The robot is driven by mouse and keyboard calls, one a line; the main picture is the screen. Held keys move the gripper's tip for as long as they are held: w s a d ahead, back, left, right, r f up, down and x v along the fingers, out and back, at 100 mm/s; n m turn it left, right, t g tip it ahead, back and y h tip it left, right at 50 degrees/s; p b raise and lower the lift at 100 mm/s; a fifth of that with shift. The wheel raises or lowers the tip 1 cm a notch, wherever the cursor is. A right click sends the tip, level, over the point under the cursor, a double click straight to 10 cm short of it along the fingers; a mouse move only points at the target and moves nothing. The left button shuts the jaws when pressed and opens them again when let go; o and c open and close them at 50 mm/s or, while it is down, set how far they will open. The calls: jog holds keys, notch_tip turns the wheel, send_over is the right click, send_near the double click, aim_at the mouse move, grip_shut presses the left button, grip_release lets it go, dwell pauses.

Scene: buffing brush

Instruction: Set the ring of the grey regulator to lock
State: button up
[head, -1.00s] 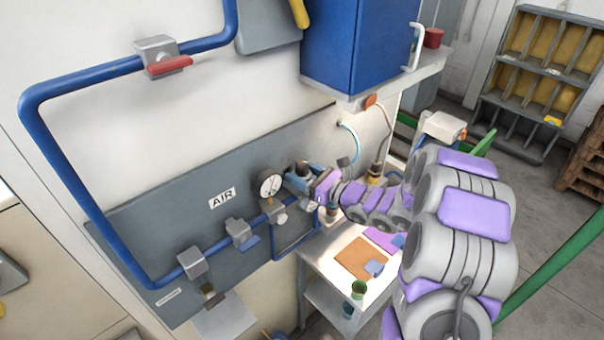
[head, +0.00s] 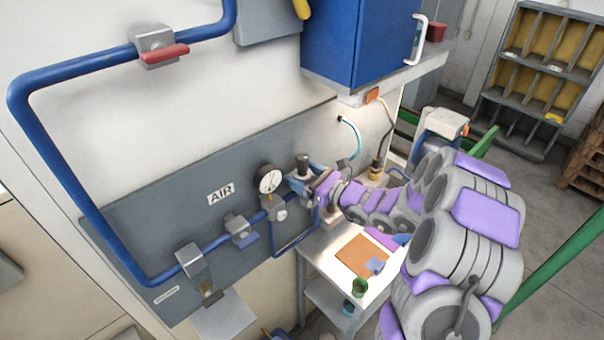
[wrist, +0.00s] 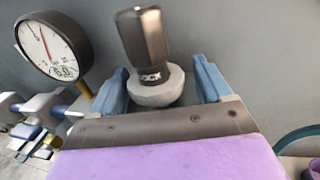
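The regulator (head: 302,161) stands on the grey panel right of the pressure gauge, its dark cap pointing up. In the wrist view its dark knob (wrist: 143,36) sits slightly tilted above a pale grey faceted collar (wrist: 160,88). White lettering reading "LOCK" shows at the knob's lower edge, by the collar. My gripper (wrist: 163,85) is open, its blue fingers on either side of the collar. A gap shows at the right finger; I cannot tell whether the left one touches. In the head view my gripper (head: 303,184) is at the regulator, partly hidden by my arm.
The round gauge (wrist: 52,45) is close left of my gripper; it also shows in the head view (head: 269,181). Blue pipe (head: 75,190) with valves runs along the panel (head: 150,235). A small table (head: 330,245) stands below, a blue cabinet (head: 360,45) above.

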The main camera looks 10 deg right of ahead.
jog(key=shift+s+d+r, duration=0.1)
jog(key=shift+s+r, duration=0.1)
jog(key=shift+r, duration=0.05)
jog(key=shift+s+d, duration=0.25)
jog(key=shift+d, duration=0.1)
jog(key=b+v, duration=0.1)
jog(key=v, duration=1.5)
jog(key=shift+s+d+f, duration=0.1)
jog(key=shift+s+d, duration=0.05)
jog(key=shift+d, duration=0.05)
